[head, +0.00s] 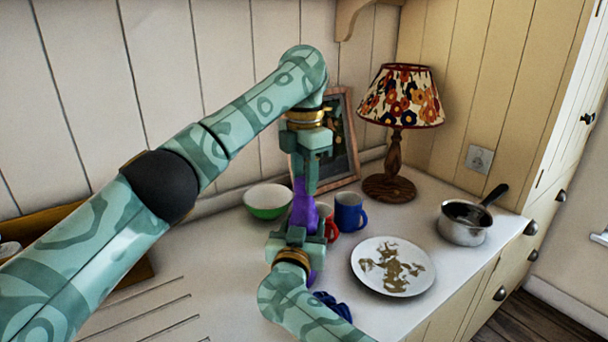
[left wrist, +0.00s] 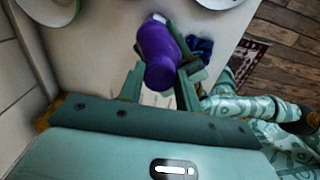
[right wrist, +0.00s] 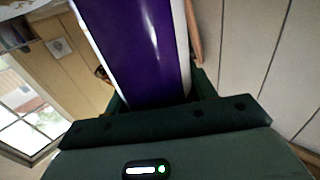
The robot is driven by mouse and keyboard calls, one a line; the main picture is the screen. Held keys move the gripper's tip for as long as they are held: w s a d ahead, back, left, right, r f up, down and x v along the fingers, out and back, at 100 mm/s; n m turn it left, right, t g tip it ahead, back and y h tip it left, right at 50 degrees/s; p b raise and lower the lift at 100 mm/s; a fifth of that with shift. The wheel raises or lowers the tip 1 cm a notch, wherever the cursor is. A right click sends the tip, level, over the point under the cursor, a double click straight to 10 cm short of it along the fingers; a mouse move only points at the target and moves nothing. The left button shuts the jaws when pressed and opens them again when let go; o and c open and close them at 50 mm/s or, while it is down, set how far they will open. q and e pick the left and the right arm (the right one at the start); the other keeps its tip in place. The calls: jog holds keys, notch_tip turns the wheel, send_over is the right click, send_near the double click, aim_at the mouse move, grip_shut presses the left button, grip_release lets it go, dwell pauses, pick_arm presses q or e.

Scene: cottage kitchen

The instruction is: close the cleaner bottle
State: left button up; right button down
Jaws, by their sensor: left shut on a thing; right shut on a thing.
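The purple cleaner bottle (head: 303,210) stands about upright between my two grippers. My left gripper (head: 302,183) comes down from above and is shut on its narrow purple top. In the left wrist view the purple bottle (left wrist: 157,55) lies between the fingers, with a small white part at its far end. My right gripper (head: 298,238) is shut around the bottle's body from the near side. The purple body with white edges (right wrist: 135,45) fills the right wrist view. I cannot tell the cap from the bottle, as the fingers hide the join.
A green bowl (head: 268,202), red mug (head: 329,224) and blue mug (head: 350,212) stand close behind. A stained plate (head: 405,284), saucepan (head: 463,227) and lamp (head: 389,187) are to the right. A dark blue crumpled thing (head: 334,304) lies near my right arm.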

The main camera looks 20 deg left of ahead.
pick_arm(q)
jog(key=m, duration=0.8)
jog(key=o, duration=1)
jog(key=shift+c, duration=0.2)
jog(key=shift+r, duration=2.3)
jog(key=shift+c, duration=0.5)
